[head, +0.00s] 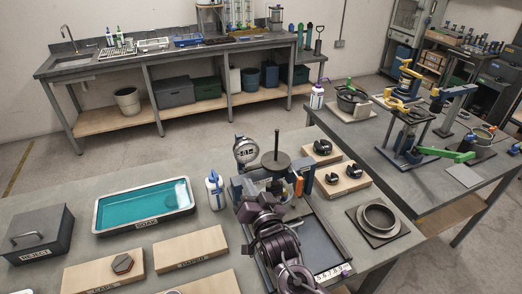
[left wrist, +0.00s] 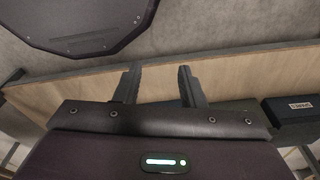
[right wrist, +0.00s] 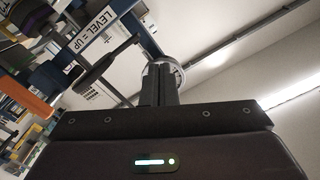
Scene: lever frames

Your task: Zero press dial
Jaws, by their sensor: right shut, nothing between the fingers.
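The press (head: 277,160) stands on the near bench in the head view, with a round plate on its upright rod. Its white-faced dial (head: 245,150) sits at the upper left of the press and its reading is too small to tell. In the right wrist view, the round rim of what looks like the dial (right wrist: 168,70) is just beyond my right gripper (right wrist: 158,68). That gripper is shut and empty; whether it touches the dial I cannot tell. My right arm hides the lower front of the press in the head view. My left gripper (left wrist: 157,72) is open and empty.
A teal soak tray (head: 145,222) and a white bottle (head: 215,190) stand left of the press. A reject box (head: 40,235) is at far left. Wooden boards with dark parts (head: 345,178) and a ring on a plate (head: 380,218) lie right. A "LEVEL = UP" label (right wrist: 97,35) is near my right gripper.

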